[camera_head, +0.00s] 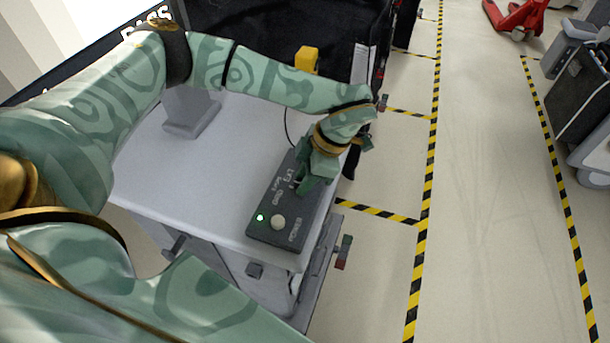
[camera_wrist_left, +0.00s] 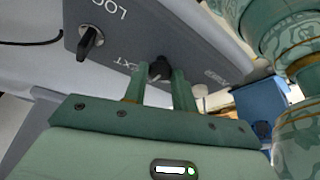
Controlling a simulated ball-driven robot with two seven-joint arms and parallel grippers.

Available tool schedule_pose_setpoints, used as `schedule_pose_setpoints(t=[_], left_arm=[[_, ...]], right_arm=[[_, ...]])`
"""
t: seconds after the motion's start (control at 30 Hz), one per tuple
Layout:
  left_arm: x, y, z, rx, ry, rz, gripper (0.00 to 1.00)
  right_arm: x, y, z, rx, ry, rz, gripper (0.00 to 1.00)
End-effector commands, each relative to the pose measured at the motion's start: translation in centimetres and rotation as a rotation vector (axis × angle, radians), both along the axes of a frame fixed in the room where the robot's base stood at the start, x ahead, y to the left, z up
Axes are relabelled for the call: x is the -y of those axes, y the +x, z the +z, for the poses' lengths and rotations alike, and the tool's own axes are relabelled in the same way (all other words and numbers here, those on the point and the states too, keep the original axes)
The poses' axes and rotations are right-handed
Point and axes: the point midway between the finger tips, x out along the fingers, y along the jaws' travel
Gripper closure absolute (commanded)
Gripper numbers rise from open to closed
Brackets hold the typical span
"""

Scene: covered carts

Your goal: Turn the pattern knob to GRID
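The dark control box (camera_head: 262,226) lies on the white cart top, with white lettering, a lit green lamp and a pale round button (camera_head: 278,222) at its near end. My left gripper (camera_head: 302,187) reaches down over the middle of the box, hiding part of its face. In the left wrist view, the left gripper's two green fingers (camera_wrist_left: 158,82) stand on either side of a dark knob (camera_wrist_left: 160,68). I cannot tell whether they press on it. Another black knob (camera_wrist_left: 90,41) is free to the left. The lettering is only partly readable. My right gripper is out of view.
The cart top (camera_head: 226,150) is mostly bare left of the box. A grey stand (camera_head: 190,112) and a yellow object (camera_head: 306,59) are behind. A dark cable runs from the box. Open floor with striped tape (camera_head: 425,190) lies to the right.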

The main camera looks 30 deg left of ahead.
Motion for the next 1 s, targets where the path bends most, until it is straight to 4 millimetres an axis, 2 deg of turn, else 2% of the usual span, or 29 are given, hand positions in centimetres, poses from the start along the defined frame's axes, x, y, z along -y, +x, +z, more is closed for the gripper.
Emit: schedule_pose_setpoints(t=[0.37,1.0], left_arm=[[0.0,0.1,0.2,0.001,0.0,0.083,0.96],[-0.4,0.5,0.4,0.003,-0.001,0.588,0.96]], right_arm=[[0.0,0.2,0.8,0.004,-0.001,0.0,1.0],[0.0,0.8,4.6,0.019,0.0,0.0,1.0]])
